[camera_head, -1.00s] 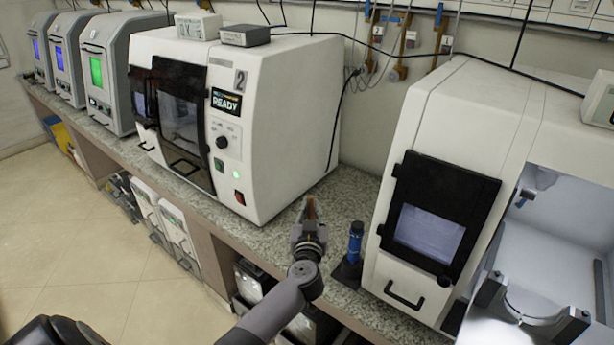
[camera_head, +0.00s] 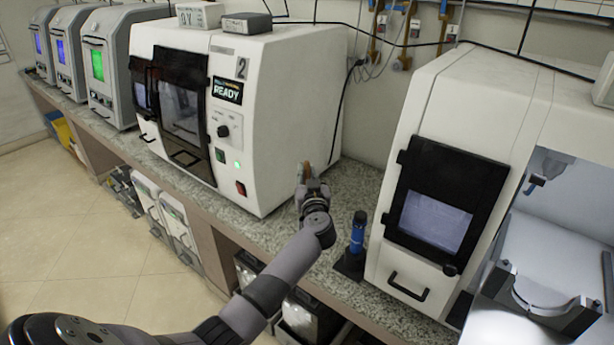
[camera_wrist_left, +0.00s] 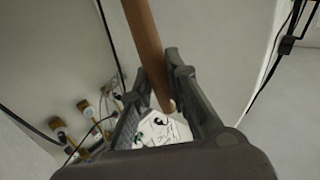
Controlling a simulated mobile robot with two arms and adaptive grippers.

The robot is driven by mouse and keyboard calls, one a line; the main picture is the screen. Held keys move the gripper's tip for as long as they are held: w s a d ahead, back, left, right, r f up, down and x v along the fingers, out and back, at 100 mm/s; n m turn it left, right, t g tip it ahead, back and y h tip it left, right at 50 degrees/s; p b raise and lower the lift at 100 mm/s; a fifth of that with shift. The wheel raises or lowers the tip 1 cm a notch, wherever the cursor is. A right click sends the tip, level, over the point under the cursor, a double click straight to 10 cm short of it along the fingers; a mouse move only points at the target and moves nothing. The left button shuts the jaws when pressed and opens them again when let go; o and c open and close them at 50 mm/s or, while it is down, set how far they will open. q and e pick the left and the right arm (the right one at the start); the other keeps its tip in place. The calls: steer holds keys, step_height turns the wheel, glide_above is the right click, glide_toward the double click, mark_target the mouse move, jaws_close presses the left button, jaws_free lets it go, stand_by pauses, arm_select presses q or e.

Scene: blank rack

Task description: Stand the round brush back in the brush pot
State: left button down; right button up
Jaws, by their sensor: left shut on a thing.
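My left gripper (camera_head: 309,184) is shut on a brown wooden stick (camera_head: 305,171), which looks like the brush's handle. The left wrist view shows the stick (camera_wrist_left: 147,45) slanting between the two fingers (camera_wrist_left: 162,100). Its bristles are not distinguishable. The gripper is over the granite counter, beside the lower right side of the large white machine. I cannot clearly make out a brush pot. A blue cylinder (camera_head: 357,232) on a dark base (camera_head: 349,265) stands upright on the counter, right of the gripper. My right gripper is not in view.
The large white machine (camera_head: 290,95) stands left of the gripper; another white machine (camera_head: 470,120) stands at the right. Free granite counter (camera_head: 355,186) lies between them. Tools (camera_head: 402,50) and cables hang on the wall behind.

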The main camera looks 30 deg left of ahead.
arm_select(q)
steer(key=shift+f+b, duration=1.6)
steer(key=shift+b, duration=0.3)
steer(key=shift+f, duration=0.25)
steer(key=shift+f+b, duration=0.65)
steer(key=shift+f, duration=1.35)
steer(key=c, duration=1.5)
jaws_free()
steer(key=shift+o, duration=0.2)
steer(key=shift+s+d, duration=0.1)
steer(key=v, duration=1.2)
